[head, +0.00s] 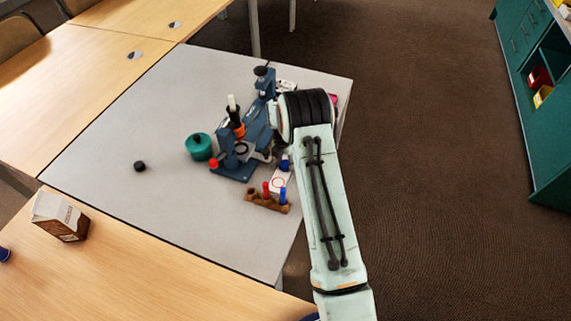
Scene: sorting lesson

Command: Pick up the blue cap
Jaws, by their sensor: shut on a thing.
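A small dark blue piece (285,162), which may be the blue cap, shows just left of my arm, above a white card or box (280,183). It is too small to tell its shape or what it touches. My forearm reaches in from the bottom right, and its black wrist joint is over the right side of the grey table. My gripper is hidden behind the wrist, so what it holds does not show.
A dark blue instrument (228,165) stands left of my wrist on the grey table (110,125). A teal pot (199,147), a black cap (139,166) and a wooden rack (253,198) with red and blue tubes stand nearby. A brown carton (60,217) is at the left.

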